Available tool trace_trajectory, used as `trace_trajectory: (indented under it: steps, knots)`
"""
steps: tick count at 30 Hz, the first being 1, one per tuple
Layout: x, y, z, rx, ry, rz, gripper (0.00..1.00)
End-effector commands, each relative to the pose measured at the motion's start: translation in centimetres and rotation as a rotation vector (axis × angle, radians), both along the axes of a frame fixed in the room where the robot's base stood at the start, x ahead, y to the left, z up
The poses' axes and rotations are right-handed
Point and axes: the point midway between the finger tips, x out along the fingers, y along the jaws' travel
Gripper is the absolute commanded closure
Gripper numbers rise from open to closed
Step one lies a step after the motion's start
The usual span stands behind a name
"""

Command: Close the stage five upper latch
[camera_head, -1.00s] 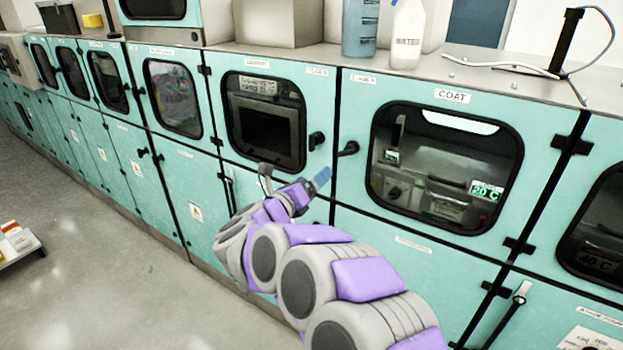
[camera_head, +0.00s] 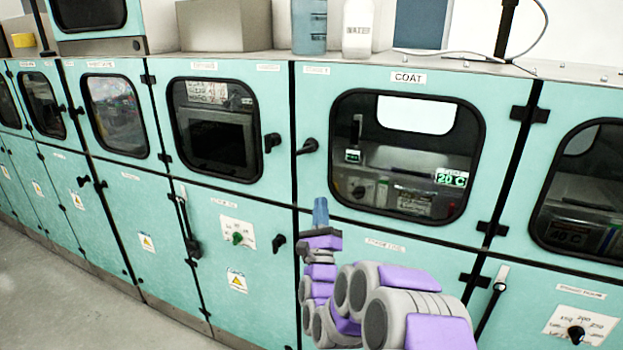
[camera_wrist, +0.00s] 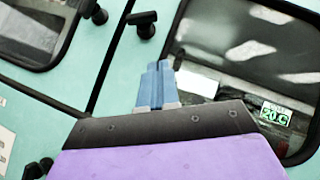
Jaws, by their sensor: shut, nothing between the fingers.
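My gripper (camera_head: 320,211) has blue fingers that are shut and empty. In the head view it points up, in front of the lower left part of the teal door labelled COAT (camera_head: 492,150). A black latch handle (camera_head: 308,146) is at that door's left edge, above and slightly left of my fingertips. It slants toward the seam with the neighbouring door. In the wrist view my fingers (camera_wrist: 155,75) point up toward this latch (camera_wrist: 142,22), with its knob just beyond the fingertips. The small stage labels are too blurred to read, so I cannot confirm which door is stage five.
Another black latch (camera_head: 272,142) is on the neighbouring door to the left. Lower doors carry more knobs, including one (camera_head: 278,243) left of my arm. Bottles (camera_head: 357,28) stand on the cabinet top. Open floor (camera_head: 95,305) is at lower left.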

Motion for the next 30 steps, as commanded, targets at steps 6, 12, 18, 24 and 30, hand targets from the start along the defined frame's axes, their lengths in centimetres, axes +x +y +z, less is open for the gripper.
trace_trajectory:
  steps: [6,12,18,24,30]
  knots:
    - [-0.5,-0.5,-1.4,0.015,-0.012,0.060,1.00]
    - [0.2,-0.3,-0.4,0.012,-0.014,0.061,1.00]
    - [1.2,-0.2,0.5,0.012,-0.012,0.061,1.00]
    - [3.5,-0.1,2.3,0.014,-0.019,0.061,1.00]
    - [6.1,0.1,3.9,0.014,-0.016,0.060,1.00]
